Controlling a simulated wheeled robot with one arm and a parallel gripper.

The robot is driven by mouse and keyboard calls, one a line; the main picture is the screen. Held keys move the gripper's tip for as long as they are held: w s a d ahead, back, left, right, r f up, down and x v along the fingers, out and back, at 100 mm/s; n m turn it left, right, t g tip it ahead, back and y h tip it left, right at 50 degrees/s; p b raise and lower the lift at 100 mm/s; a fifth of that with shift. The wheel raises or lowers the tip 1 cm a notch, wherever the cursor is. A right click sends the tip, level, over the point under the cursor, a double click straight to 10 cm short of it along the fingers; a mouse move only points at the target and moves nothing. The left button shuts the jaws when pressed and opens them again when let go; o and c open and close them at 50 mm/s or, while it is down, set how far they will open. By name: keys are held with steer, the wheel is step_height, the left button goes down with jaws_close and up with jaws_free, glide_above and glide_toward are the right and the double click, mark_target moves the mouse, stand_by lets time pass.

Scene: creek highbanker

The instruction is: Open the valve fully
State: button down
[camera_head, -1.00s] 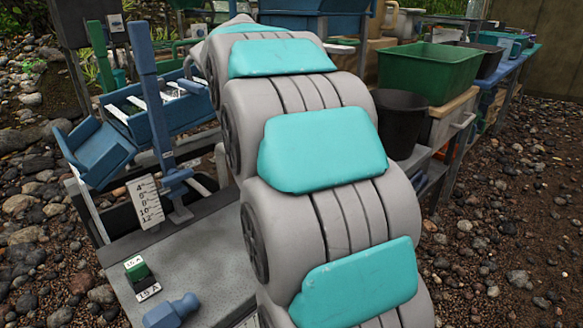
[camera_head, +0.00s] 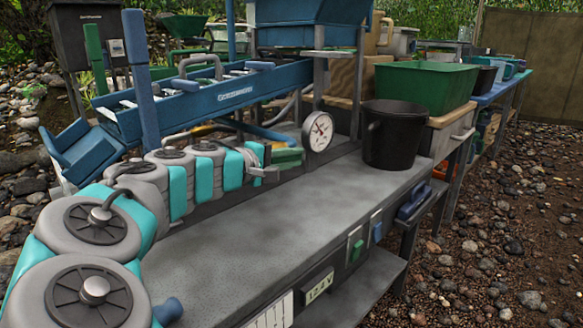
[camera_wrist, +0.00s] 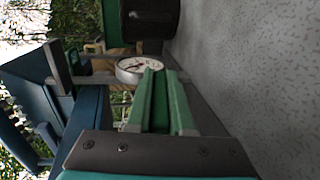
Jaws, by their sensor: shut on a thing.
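My gripper (camera_head: 288,157) reaches low over the grey bench, just left of the round white gauge. In the wrist view its two green fingers (camera_wrist: 163,100) lie close together and point toward the gauge (camera_wrist: 138,68). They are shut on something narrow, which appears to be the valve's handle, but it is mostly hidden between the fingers. I cannot make out the valve's body or how far it is turned. The gauge (camera_head: 319,131) faces the head camera.
A black bucket (camera_head: 394,138) stands on the bench (camera_head: 300,205) right of the gauge. The blue sluice trough (camera_head: 225,98) runs behind my arm. A green tub (camera_head: 425,90) stands farther back. The bench top in front is clear.

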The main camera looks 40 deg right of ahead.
steer(key=shift+h+b, duration=0.35)
steer(key=shift+h, duration=0.55)
steer(key=shift+r, duration=0.1)
steer(key=c, duration=0.8)
jaws_free()
steer(key=shift+a, duration=0.15)
steer(key=a, duration=0.7)
steer(key=shift+s+a, duration=0.25)
steer(key=shift+a, duration=0.05)
